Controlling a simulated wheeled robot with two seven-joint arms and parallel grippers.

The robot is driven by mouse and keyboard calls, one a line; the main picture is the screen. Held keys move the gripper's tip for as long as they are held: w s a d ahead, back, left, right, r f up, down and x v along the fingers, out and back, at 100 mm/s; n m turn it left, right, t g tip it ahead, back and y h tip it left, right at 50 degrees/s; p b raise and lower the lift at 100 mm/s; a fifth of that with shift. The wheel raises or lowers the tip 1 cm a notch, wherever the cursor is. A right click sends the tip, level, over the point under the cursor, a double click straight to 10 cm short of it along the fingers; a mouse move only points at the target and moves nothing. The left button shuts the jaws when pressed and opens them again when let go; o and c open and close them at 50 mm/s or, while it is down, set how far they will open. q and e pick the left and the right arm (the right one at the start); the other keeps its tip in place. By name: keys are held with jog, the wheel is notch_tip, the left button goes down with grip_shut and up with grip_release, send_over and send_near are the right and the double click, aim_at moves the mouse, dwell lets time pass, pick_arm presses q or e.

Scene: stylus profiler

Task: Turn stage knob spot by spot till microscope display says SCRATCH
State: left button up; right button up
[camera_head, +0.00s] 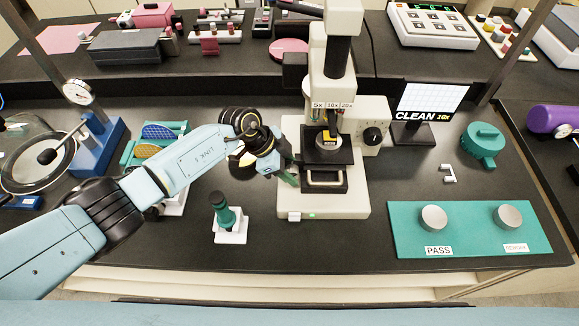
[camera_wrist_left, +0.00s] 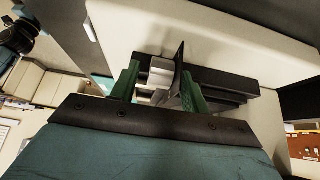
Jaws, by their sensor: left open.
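The microscope (camera_head: 338,95) stands at the middle of the bench, with its black stage (camera_head: 318,160) under the objectives. Its display (camera_head: 428,103) reads CLEAN 10x. My left gripper (camera_head: 289,172) is at the left side of the stage. In the left wrist view its two green fingers (camera_wrist_left: 160,72) are open on either side of a pale grey piece, apparently the stage knob (camera_wrist_left: 160,76). I cannot tell whether the fingers touch it. In the head view I cannot make out the knob behind the gripper. My right gripper is not in view.
A green mat (camera_head: 470,241) with PASS and REWORK discs lies at the front right. A green-handled tool (camera_head: 222,211) stands in a white block left of the microscope base. A teal round object (camera_head: 484,140) lies at right. Bare bench lies in front of the microscope.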

pick_arm(q)
jog(key=v, duration=1.3)
jog(key=shift+r, duration=0.25)
